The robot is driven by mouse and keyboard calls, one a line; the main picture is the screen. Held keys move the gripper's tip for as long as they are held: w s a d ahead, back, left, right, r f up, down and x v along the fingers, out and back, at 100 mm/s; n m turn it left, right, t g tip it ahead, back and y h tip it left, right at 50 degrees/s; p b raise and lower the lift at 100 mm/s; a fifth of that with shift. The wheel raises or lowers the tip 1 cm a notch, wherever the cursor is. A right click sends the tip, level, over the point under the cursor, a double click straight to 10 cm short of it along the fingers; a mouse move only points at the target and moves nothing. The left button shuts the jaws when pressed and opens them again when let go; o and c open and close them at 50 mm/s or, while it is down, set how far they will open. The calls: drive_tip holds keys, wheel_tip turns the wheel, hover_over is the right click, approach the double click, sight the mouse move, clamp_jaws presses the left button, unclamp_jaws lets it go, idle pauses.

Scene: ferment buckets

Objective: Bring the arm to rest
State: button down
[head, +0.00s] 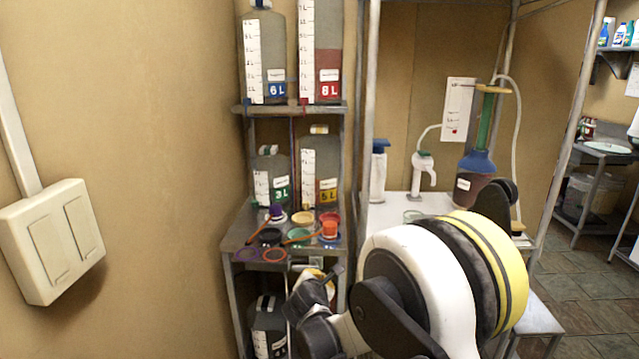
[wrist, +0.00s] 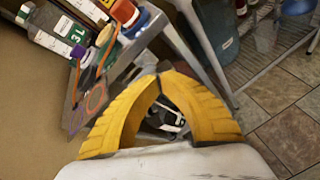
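My gripper (wrist: 160,73) shows in the wrist view as two yellow ribbed fingers whose tips meet in an arch. Nothing is seen held at the tips. A dark and white shape shows through the gap between the fingers; I cannot tell what it is. In the head view my arm reaches in from the lower right, and its end is low, in front of the metal shelf rack (head: 232,219). The gripper is mostly hidden there behind my own dark links.
The rack holds several graduated containers, among them a 6 L one (head: 267,60) and a 3 L one (head: 271,180), with small coloured caps and rings on its middle shelf. A white bench (head: 395,212) with bottles stands right. Tiled floor (head: 592,285) is open at far right.

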drive_tip(key=s+d+r+m+g, duration=0.3)
drive_tip(key=s+d+r+m, duration=0.9)
drive_tip(key=s+d+m, duration=0.15)
drive_tip(key=s+d+m+g, duration=0.1)
drive_tip(key=s+d+m, duration=0.2)
drive_tip(key=s+m, duration=0.4)
drive_tip(key=s+d+f+m+g+y, duration=0.1)
drive_tip(key=s+d+m, duration=0.2)
drive_tip(key=s+m, duration=0.5)
drive_tip(key=s, duration=1)
drive_tip(key=shift+f+g+y, duration=0.25)
drive_tip(key=shift+g+y, duration=0.05)
